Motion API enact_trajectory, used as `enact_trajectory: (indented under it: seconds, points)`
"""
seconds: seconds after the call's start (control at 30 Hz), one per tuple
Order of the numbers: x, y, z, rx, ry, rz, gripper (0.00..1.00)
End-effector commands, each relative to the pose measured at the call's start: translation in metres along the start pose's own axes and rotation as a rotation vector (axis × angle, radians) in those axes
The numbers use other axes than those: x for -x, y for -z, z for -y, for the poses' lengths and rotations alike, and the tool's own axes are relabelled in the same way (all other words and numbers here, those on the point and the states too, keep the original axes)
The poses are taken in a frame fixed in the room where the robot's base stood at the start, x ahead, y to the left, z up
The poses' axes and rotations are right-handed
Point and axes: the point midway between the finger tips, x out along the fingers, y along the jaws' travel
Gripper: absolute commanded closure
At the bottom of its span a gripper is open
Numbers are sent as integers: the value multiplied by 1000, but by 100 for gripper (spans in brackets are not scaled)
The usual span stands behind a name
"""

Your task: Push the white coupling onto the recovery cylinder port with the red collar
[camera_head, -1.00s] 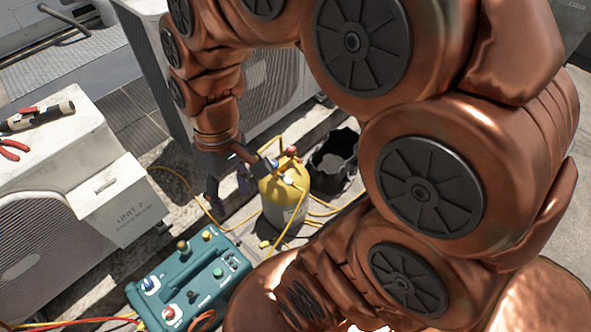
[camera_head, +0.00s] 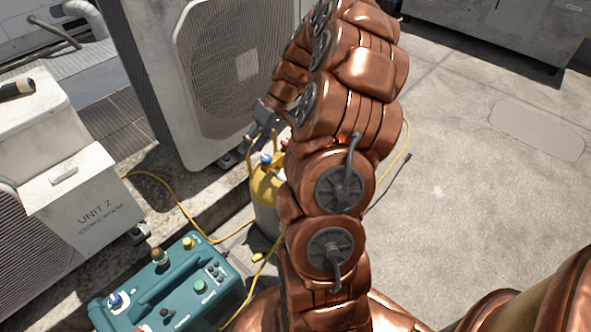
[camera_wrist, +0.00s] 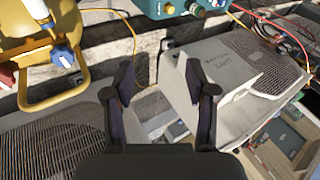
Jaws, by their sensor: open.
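The yellow recovery cylinder (camera_head: 266,194) stands on the ground, partly hidden behind my arm. Its blue valve knob (camera_head: 266,158) and a bit of red (camera_head: 285,142) show at its top. In the wrist view the cylinder's yellow collar frame (camera_wrist: 45,50) is at the upper left, with a blue-and-white fitting (camera_wrist: 62,56) and a red part (camera_wrist: 7,76). I cannot tell whether that fitting is the white coupling, nor make out the red-collared port. My gripper (camera_wrist: 158,82) is open and empty, beside the cylinder top and apart from it.
A teal recovery machine (camera_head: 185,285) sits in front, left of the cylinder. The Unit 2 condenser (camera_head: 75,205) is at left; a larger condenser (camera_head: 165,95) stands behind. A yellow hose (camera_head: 165,186) runs across the ground. The right-hand floor is open.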

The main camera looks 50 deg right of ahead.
Motion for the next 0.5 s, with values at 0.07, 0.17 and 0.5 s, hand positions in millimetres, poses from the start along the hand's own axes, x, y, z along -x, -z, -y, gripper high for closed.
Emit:
enact_trajectory:
  seconds: [0.07,0.17,0.5]
  points:
    - [-20,-11,-51,-24,2,-42,44]
    - [-29,-23,-100,-41,-5,-91,44]
    - [-43,-56,-187,-72,-32,-175,44]
